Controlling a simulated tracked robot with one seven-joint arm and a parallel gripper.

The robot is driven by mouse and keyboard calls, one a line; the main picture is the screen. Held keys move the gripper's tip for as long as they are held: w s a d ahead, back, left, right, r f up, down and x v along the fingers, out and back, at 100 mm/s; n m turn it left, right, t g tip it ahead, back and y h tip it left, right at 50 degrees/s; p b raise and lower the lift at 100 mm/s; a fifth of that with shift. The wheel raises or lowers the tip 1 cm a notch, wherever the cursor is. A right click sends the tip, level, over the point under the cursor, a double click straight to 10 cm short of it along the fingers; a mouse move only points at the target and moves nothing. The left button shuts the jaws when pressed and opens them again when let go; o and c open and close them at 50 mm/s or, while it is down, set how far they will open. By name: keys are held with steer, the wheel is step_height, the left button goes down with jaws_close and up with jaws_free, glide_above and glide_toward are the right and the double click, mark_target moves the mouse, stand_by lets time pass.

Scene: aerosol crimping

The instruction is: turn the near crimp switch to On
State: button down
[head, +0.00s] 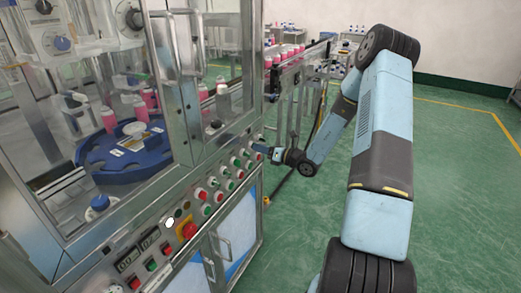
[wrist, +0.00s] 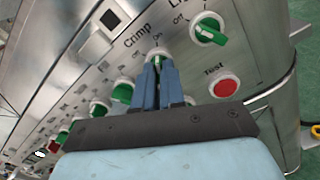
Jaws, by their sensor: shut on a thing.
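My gripper (wrist: 158,70) has its two blue fingers shut on the crimp switch (wrist: 157,53), a small round knob under the printed word "Crimp" on the sloped metal panel. In the head view my gripper (head: 264,150) reaches the far right end of the panel, and the switch is not clear there.
A green switch (wrist: 208,30) with an "Off" mark is just right of the fingers. Another green switch (wrist: 122,93) is to the left. A red button (head: 189,231) on yellow is nearer on the panel.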

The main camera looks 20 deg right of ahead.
steer(key=shift+w+d, duration=0.1)
steer(key=shift+d, duration=0.05)
stand_by(0.4)
steer(key=c, duration=1.2)
jaws_free()
steer(key=v, duration=1.3)
steer(key=shift+s+d, duration=0.25)
steer(key=shift+s, duration=0.05)
steer(key=shift+a, duration=0.1)
steer(key=s+a+r+n+g+h, duration=0.3)
steer(key=s+a+r+n+g, duration=1.05)
steer(key=n, duration=0.55)
steer(key=s+d+r+n+t+h, duration=0.1)
steer(key=s+r+n+t+h, duration=0.1)
steer(key=s+r+n+h, duration=0.1)
steer(key=s+r+n+t+h, duration=0.2)
steer(key=s+r+n+h, duration=0.1)
steer(key=s+r+n, duration=0.3)
steer(key=s+d+r+n+t+h, duration=0.1)
steer(key=s+r+n+t+h, duration=0.1)
steer(key=s+r, duration=0.6)
steer(key=shift+d+n+h, duration=0.3)
steer(key=shift+n+h, duration=0.6)
steer(key=shift+n, duration=0.5)
